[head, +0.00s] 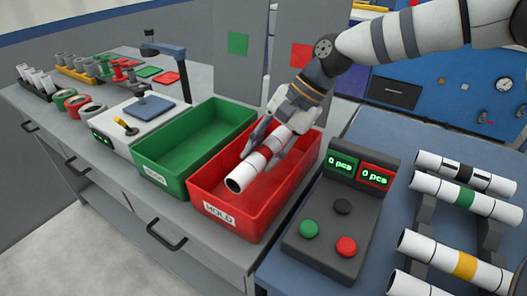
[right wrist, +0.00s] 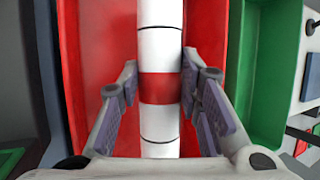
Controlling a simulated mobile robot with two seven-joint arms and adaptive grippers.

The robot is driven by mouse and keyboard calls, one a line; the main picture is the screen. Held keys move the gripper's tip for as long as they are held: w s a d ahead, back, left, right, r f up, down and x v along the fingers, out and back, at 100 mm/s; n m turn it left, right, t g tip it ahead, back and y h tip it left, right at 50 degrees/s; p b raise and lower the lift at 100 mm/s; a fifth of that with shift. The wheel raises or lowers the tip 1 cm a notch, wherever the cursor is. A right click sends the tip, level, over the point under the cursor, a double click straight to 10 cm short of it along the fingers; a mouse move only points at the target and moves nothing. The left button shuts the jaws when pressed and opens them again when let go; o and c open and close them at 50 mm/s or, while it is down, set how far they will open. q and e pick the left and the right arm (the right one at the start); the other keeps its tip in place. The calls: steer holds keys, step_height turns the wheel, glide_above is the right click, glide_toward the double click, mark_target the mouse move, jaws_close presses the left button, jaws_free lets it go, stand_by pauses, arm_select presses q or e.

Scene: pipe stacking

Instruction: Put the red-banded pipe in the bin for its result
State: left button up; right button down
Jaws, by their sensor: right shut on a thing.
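The red-banded pipe (head: 241,176) is white with a red middle band and has its open end toward the front. It is within the outline of the red bin (head: 228,215), labelled HOLD; I cannot tell whether it touches the bin floor. My right gripper (head: 265,143) is shut on the pipe around its red band. In the right wrist view the band (right wrist: 159,88) lies between the two finger pads (right wrist: 159,76), with the red bin's floor (right wrist: 97,65) behind. The green bin (head: 165,182), with a white label, is empty beside the red one. My left gripper is out of view.
A control box (head: 328,215) with buttons and two displays reading "0 pcs" stands right of the red bin. Several banded pipes (head: 440,252) lie on a rack at the right. A white device (head: 130,130) and more pipe pieces occupy the bench's left.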

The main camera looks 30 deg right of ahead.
steer(key=c, duration=1.1)
jaws_free()
steer(key=v, duration=1.2)
